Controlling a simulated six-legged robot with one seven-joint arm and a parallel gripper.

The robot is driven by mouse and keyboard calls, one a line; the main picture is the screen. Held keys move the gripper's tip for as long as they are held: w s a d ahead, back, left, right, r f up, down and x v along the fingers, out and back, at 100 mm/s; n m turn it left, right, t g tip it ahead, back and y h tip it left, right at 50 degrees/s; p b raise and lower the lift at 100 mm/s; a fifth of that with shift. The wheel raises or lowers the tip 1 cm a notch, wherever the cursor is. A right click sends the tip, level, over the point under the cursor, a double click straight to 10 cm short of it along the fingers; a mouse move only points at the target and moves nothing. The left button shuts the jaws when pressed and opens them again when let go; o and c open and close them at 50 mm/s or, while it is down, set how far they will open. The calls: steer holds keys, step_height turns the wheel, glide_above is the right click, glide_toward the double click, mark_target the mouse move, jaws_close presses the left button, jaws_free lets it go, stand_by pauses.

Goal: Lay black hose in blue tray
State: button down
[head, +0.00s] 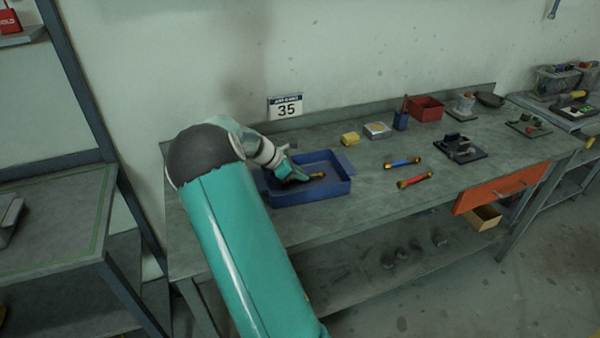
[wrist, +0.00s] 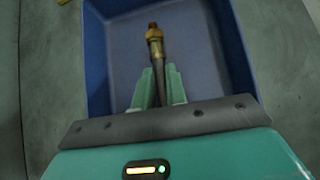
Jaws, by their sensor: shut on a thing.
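The blue tray (head: 313,190) sits on the workbench, and its inside fills most of the wrist view (wrist: 203,40). My gripper (head: 291,173) is down inside the tray's walls. In the wrist view my gripper (wrist: 159,85) has its two green fingers shut on the black hose (wrist: 159,75). The hose has a brass end fitting that points away from my gripper; this fitting also shows in the head view as the tip of the hose (head: 317,175). The rest of the hose is hidden behind the gripper. I cannot tell whether the hose touches the tray floor.
A blue hose (head: 402,162) and a red hose (head: 415,180) lie on the bench right of the tray. Bare bench lies between tray and hoses.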

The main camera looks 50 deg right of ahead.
steer(key=c, duration=1.3)
jaws_free()
steer(key=shift+c, duration=0.2)
steer(key=shift+a+r, duration=0.1)
steer(key=v, duration=1.3)
steer(key=shift+w+a+r, duration=0.2)
